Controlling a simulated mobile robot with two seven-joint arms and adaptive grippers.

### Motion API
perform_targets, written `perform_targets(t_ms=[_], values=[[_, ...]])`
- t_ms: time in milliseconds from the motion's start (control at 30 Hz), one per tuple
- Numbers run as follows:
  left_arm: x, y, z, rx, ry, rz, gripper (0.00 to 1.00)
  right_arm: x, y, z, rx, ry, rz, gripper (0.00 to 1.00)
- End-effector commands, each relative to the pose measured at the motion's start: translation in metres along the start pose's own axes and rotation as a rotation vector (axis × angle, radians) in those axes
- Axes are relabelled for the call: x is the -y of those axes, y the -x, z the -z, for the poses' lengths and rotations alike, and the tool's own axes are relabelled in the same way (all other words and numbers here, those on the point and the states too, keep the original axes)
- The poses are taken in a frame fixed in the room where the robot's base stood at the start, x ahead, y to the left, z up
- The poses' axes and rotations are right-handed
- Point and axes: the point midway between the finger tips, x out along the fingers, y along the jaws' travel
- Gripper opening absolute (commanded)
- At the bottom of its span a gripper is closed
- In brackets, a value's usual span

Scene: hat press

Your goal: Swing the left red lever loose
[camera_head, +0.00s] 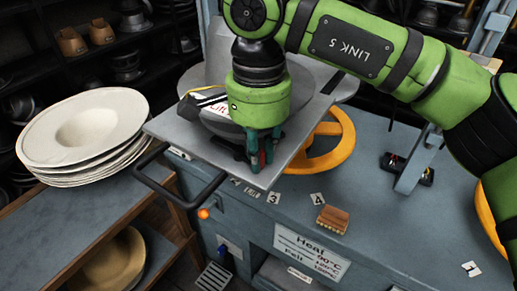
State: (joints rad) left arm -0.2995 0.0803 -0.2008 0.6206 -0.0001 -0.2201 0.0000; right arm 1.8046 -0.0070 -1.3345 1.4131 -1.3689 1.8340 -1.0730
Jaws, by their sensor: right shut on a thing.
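My right gripper (257,160) points down over the front part of a grey metal plate (185,130). Behind the gripper, a round grey metal part lies on the plate, with a label partly hidden by my wrist. No other red lever shows clearly. My left gripper is not in view.
A black handle (178,200) sticks out from the plate's front left. White hats (85,135) are stacked on a wooden shelf at left. A yellow handwheel (322,140) sits close right of the gripper. A brush (333,219) lies on the blue bench (385,220), which is mostly clear nearby.

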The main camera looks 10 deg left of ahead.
Motion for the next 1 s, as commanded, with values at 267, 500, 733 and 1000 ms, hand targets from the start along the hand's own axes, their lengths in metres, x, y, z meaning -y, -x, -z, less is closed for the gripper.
perform_targets(t_ms=[267, 500, 733, 1000], values=[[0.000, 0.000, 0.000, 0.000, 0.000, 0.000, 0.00, 0.001, 0.001, 0.000, 0.001, -0.002, 0.004, 0.40], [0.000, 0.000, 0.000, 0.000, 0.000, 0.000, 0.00, 0.000, 0.001, 0.000, 0.000, -0.002, 0.002, 0.43], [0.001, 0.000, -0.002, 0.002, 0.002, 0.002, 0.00, 0.001, 0.010, 0.000, -0.001, -0.002, 0.004, 0.43], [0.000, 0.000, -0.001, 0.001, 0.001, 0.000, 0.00, 0.001, 0.063, -0.001, -0.002, -0.004, 0.005, 0.43]])
